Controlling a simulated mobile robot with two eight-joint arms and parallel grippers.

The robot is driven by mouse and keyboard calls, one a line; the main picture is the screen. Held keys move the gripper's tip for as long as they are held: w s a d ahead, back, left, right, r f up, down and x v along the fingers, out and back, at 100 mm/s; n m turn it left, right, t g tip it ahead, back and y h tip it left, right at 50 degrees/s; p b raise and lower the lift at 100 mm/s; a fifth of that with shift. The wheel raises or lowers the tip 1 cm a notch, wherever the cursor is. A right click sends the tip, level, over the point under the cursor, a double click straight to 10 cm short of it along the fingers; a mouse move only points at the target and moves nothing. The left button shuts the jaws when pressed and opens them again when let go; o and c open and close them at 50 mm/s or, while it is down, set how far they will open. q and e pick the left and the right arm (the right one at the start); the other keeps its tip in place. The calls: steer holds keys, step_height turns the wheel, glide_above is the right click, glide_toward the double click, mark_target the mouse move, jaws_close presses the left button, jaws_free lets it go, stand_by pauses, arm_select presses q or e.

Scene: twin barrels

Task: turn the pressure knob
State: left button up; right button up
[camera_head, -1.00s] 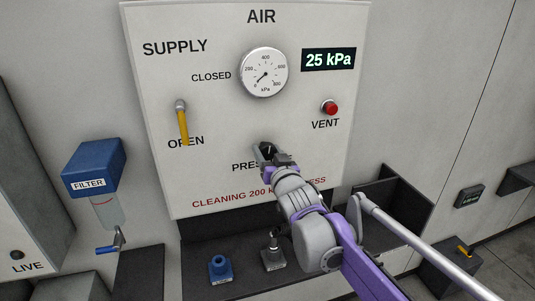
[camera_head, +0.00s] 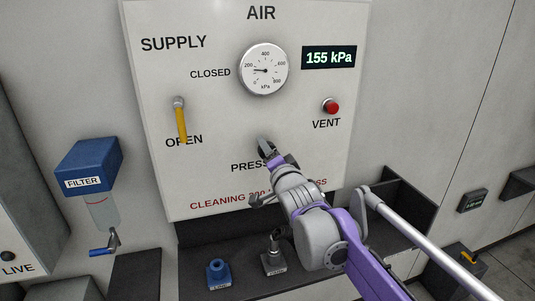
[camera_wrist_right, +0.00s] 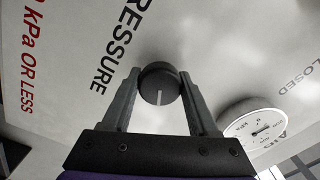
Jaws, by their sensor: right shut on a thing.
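The dark round pressure knob (camera_wrist_right: 160,84) with a pale pointer line sits on the white AIR panel (camera_head: 220,110), beside the PRESSURE label. My right gripper (camera_head: 266,148) reaches it from the lower right. In the right wrist view my right gripper (camera_wrist_right: 158,95) has a finger on each side of the knob and is shut on it. In the head view the gripper mostly hides the knob. The gauge (camera_head: 263,69) needle points a little below the 200 mark. The digital display (camera_head: 328,57) reads 155 kPa. My left gripper is not in view.
The yellow supply lever (camera_head: 181,120) points down at OPEN. A red VENT button (camera_head: 330,106) is at the panel's right. A blue filter (camera_head: 88,165) hangs at left. Below, a dark shelf holds a blue fitting (camera_head: 218,271) and a grey fitting (camera_head: 274,257).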

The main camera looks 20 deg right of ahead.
steer(key=shift+m, duration=1.6)
steer(key=shift+b, duration=0.3)
steer(key=o, duration=1.3)
steer(key=shift+o, duration=0.2)
steer(key=shift+s, duration=0.1)
steer(key=s, duration=1)
steer(key=shift+s+d+b, duration=0.15)
steer(key=shift+s+b, duration=0.2)
